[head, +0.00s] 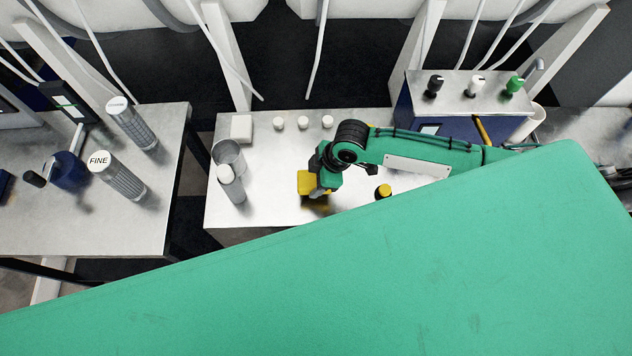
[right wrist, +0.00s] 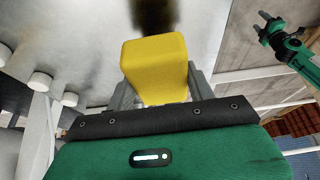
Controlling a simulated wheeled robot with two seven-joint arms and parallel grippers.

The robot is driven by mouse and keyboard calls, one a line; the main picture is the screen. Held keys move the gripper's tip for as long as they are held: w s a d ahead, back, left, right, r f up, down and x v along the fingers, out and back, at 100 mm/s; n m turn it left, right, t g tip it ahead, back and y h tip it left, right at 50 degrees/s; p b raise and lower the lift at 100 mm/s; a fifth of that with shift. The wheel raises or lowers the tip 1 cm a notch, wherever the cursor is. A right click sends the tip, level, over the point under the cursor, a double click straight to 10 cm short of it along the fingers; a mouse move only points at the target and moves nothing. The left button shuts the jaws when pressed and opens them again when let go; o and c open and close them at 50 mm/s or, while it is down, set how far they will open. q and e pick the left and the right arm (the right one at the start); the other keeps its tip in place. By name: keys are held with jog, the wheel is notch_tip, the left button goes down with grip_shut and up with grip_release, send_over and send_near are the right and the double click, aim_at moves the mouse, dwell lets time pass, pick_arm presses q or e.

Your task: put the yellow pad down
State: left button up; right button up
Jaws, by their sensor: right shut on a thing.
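The yellow pad (head: 305,182) is a small block over the front middle of the metal table (head: 262,190) in the head view. My right gripper (head: 319,188) is shut on it. In the right wrist view the yellow pad (right wrist: 155,68) sits between the two grey fingers of my right gripper (right wrist: 163,92). A dark shadow lies on the tabletop beyond the pad, and the pad seems to be a little above the surface. My left gripper (right wrist: 264,25) shows at the top right of the right wrist view, with its fingers apart and empty.
A grey cylinder (head: 231,187) and a metal cup (head: 229,155) stand on the table's left side. A white block (head: 241,128) and several white caps (head: 303,122) line the back. A black-and-yellow knob (head: 383,191) stands right of the pad. My green body covers the foreground.

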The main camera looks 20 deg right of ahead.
notch_tip(320, 180, down, 4)
jog(key=shift+r+p, duration=0.15)
jog(key=shift+p, duration=0.35)
jog(key=shift+f, duration=0.25)
